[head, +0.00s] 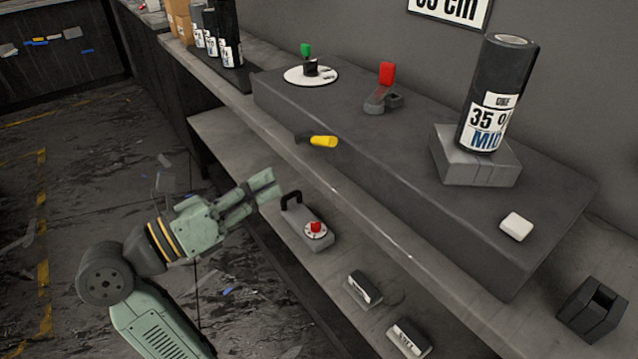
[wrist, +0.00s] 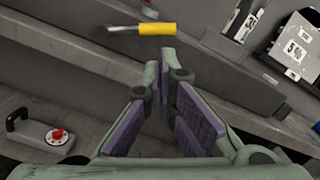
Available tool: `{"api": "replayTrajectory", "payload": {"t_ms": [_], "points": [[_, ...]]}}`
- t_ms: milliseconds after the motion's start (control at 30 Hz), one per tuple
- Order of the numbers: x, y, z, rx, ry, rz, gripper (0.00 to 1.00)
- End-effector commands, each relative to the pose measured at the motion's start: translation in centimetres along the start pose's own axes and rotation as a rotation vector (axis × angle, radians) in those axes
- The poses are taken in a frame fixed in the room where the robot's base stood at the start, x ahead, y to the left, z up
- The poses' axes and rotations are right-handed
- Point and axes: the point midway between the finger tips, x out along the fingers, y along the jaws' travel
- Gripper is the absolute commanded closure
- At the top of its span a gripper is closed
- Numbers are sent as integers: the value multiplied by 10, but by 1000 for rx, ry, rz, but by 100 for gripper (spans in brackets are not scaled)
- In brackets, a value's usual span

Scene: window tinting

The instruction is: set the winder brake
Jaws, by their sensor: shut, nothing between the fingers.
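A lever with a yellow grip (head: 323,142) sticks out from the front of the dark raised housing (head: 340,120). It also shows ahead of the fingertips in the wrist view (wrist: 157,28). A lever with an upright red paddle (head: 386,74) stands on the housing's top. A white disc (head: 297,76) with a dark hub and a green tab (head: 306,50) is to its left. I cannot tell for certain which lever is the brake. My gripper (head: 270,184) is shut and empty, left of and below the yellow grip, apart from it. Its fingertips also show in the wrist view (wrist: 163,62).
A grey box with a black handle and red knob (head: 306,235) sits on the lower shelf close to my gripper. A black film roll (head: 495,95) stands on a grey block (head: 476,168). Small labelled blocks (head: 362,289) lie on the lower shelf. Open floor is at left.

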Motion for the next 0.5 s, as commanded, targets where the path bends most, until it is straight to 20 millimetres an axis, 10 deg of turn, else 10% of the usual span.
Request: {"api": "replayTrajectory", "payload": {"t_ms": [500], "points": [[4, 8, -12, -12, 41, 19, 100]]}}
